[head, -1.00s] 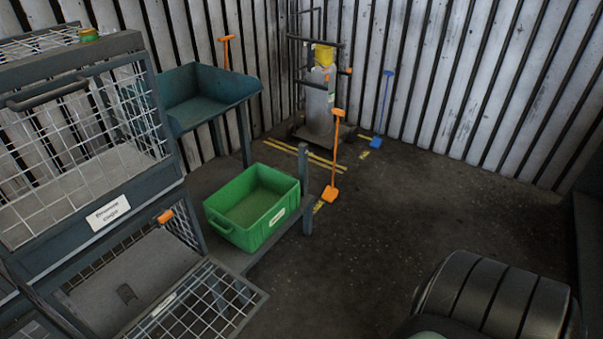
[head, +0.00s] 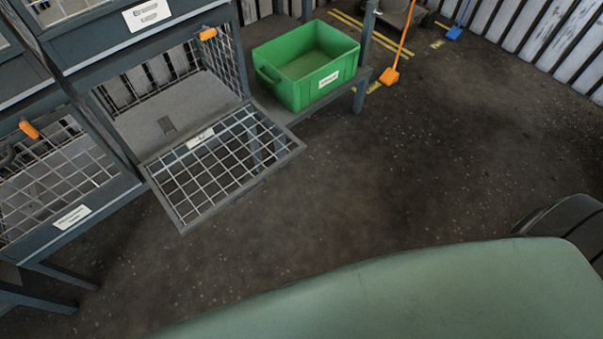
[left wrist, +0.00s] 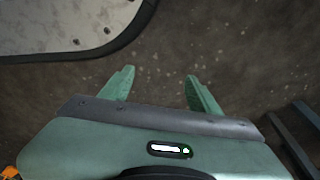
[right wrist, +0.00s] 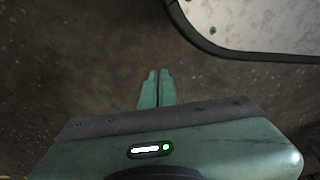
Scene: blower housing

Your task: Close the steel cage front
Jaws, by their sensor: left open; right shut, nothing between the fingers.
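The steel cage front (head: 222,163) is a wire mesh panel in a dark frame. In the head view it is folded down and open, sticking out level from the bottom edge of the lower cage (head: 165,120). The cage opening is clear and its floor looks empty. An orange latch (head: 208,34) sits at the cage's upper right corner. My left gripper (left wrist: 158,88) is open and empty over the dark floor in the left wrist view. My right gripper (right wrist: 157,85) is shut and empty over the floor. Neither gripper shows in the head view.
A green crate (head: 309,64) stands on a low shelf right of the cage. A neighbouring mesh cage (head: 60,185) with an orange latch (head: 30,130) is at the left. Orange (head: 389,76) and blue (head: 454,33) tools stand behind. The floor in front is free.

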